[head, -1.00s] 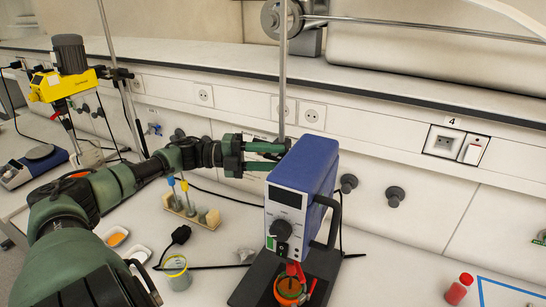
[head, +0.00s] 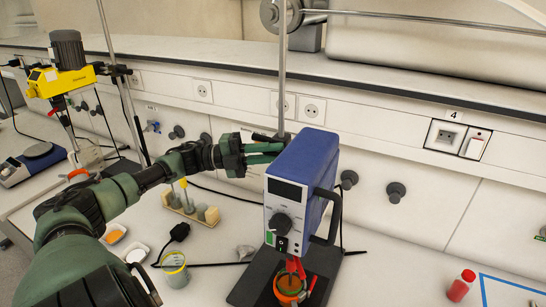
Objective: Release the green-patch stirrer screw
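The blue overhead stirrer (head: 312,170) with a grey front panel and dial stands at a metal rod (head: 283,80). A small green patch (head: 282,243) shows low on its front panel. The clamp screw is not clearly visible; the rear of the stirrer is partly hidden by its own housing. My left gripper (head: 268,153) is at the rod, just left of and behind the stirrer housing. Its fingers point right and lie close together, with their tips partly hidden, so I cannot tell whether they hold the screw. My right gripper is out of view.
An orange-rimmed vessel (head: 290,288) is under the stirrer on a dark base (head: 246,289). A tube rack (head: 190,211), a glass beaker (head: 174,270) and a black plug (head: 180,232) are to the left. A red-capped bottle (head: 461,285) stands right. A yellow stirrer (head: 60,82) is far left.

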